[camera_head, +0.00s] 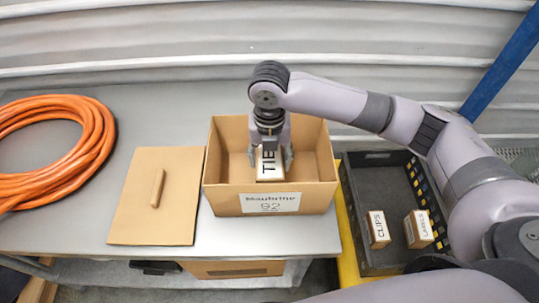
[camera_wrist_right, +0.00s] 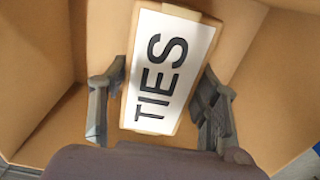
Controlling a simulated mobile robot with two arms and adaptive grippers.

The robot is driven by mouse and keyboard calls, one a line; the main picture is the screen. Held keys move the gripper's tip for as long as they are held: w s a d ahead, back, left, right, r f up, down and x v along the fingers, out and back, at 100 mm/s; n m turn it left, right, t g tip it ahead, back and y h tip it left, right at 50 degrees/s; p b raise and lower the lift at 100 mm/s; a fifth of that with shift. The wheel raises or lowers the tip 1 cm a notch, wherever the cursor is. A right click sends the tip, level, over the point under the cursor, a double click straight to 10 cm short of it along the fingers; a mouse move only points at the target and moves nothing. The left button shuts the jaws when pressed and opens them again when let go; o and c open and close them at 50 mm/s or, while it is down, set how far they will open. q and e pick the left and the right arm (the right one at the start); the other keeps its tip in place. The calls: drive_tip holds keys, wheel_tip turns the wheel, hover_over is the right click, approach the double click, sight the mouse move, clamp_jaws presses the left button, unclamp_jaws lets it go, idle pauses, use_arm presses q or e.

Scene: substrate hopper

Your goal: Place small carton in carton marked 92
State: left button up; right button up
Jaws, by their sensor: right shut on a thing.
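The open carton marked 92 (camera_head: 222,197) stands on the grey bench in the head view, with a white label on its front. My right gripper (camera_head: 271,158) points down into it. It is shut on the small carton labelled TIES (camera_head: 270,167). In the right wrist view, the small carton (camera_wrist_right: 168,70) sits between the two fingers (camera_wrist_right: 158,108), with brown carton walls around it. I cannot tell whether the small carton touches the carton's floor. My left gripper is not in view.
A flat lid with a handle (camera_head: 130,215) lies left of the carton. An orange coiled hose (camera_head: 95,150) lies at the far left. A black crate (camera_head: 385,262) at the right holds small cartons labelled CLIPS (camera_head: 378,229) and LABELS (camera_head: 418,229).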

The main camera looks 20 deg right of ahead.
drive_tip(key=o, duration=1.3)
drive_tip(key=shift+f, duration=0.1)
drive_tip(key=shift+o, duration=0.2)
wheel_tip(320, 180, up, 12)
drive_tip(key=b, duration=0.2)
